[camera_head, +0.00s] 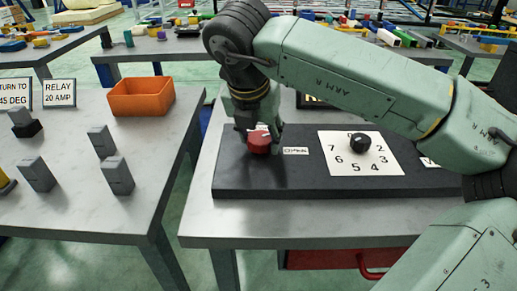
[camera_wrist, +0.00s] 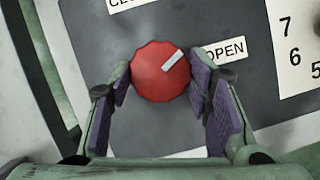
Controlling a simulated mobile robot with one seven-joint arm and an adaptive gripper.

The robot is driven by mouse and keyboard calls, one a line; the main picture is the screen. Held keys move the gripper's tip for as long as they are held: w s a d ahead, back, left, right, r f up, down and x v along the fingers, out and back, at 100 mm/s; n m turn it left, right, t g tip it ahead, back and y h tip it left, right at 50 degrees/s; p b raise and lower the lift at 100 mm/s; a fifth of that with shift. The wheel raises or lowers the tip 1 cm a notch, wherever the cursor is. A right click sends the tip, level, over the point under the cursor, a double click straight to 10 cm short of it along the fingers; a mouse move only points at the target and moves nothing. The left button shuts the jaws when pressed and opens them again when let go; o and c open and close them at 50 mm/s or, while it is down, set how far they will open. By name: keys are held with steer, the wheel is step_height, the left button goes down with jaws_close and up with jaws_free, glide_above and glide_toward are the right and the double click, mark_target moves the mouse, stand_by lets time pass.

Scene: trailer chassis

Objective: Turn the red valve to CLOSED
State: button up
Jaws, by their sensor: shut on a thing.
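The red valve (camera_head: 259,142) is a round red knob on the black panel (camera_head: 235,180), near its left end. In the wrist view the red valve (camera_wrist: 160,72) has a white pointer mark that points toward the OPEN label (camera_wrist: 226,48). A second label (camera_wrist: 126,3), cut off at the top edge and starting with "CL", lies above the valve. My gripper (camera_wrist: 163,82) comes down over the valve, with one purple-padded finger on each side, shut on it. In the head view my gripper (camera_head: 257,125) partly hides the valve and the panel behind it.
A black dial (camera_head: 360,143) on a white numbered plate (camera_head: 335,165) sits right of the valve, below my arm. The left table holds an orange bin (camera_head: 142,97) and several grey blocks (camera_head: 117,176). A gap separates the two tables.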

steer(key=n+b, duration=0.1)
steer(key=n, duration=0.1)
steer(key=n+y+b, duration=0.2)
steer(key=n, duration=0.1)
steer(key=shift+d+f+n, duration=0.1)
steer(key=shift+d+n, duration=0.15)
steer(key=shift+n, duration=0.05)
steer(key=n+y, duration=0.1)
steer(key=n, duration=0.2)
steer(key=shift+w+d+n+g+y, duration=0.15)
steer(key=shift+n+g+y, duration=0.45)
steer(key=shift+n, duration=1.1)
steer(key=shift+c, duration=0.2)
steer(key=shift+o, duration=0.2)
steer(key=o, duration=1.1)
steer(key=shift+o, duration=0.2)
steer(key=v, duration=1.2)
steer(key=shift+d, duration=0.1)
